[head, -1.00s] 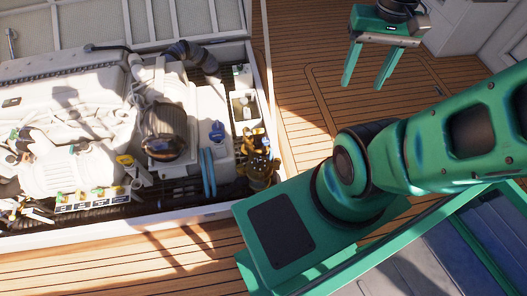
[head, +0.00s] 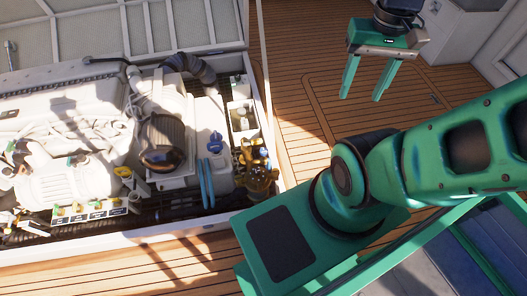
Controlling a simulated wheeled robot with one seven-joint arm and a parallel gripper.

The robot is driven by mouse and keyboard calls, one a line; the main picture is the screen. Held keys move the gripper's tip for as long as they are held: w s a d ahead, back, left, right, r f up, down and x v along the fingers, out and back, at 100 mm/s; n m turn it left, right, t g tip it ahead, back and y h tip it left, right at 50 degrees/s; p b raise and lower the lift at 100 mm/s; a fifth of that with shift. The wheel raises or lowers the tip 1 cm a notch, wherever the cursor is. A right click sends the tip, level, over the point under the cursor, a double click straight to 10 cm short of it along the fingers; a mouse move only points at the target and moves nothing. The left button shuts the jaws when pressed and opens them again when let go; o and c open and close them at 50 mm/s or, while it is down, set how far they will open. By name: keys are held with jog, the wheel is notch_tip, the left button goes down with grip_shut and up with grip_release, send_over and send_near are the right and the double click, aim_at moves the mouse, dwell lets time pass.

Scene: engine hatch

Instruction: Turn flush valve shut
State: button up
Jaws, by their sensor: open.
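A row of small valves with coloured handles (head: 78,209) sits at the front left of the open engine hatch, above a strip of labels (head: 92,213). The handles look yellow and green. The labels are too small to read, so I cannot tell which one is the flush valve or how its handle is turned. My gripper (head: 361,98) is open and empty, with its two green fingers pointing down. It hangs over the deck at the upper right, well to the right of the hatch and far from the valves.
The hatch rim (head: 165,232) borders the bay. A white engine (head: 70,187), a dark round filter (head: 163,143), a blue cap (head: 215,142) and brass fittings (head: 258,170) fill it. The wooden deck (head: 310,110) between hatch and gripper is clear.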

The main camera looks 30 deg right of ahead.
jog(key=w+d+f+n+g, duration=0.1)
jog(key=w+f+n, duration=0.25)
jog(key=w, duration=1.25)
jog(key=n+g+h, duration=0.2)
jog(key=n+g, duration=0.1)
jog(key=n, duration=0.6)
send_over(264, 151)
jog(key=w+a, duration=0.2)
jog(key=w, duration=0.2)
notch_tip(264, 151, down, 49)
jog(key=x, duration=1)
jog(key=shift+w+f, duration=0.2)
jog(key=shift+f, duration=0.1)
jog(key=c, duration=1)
jog(key=shift+d, duration=0.1)
jog(key=shift+c, duration=0.2)
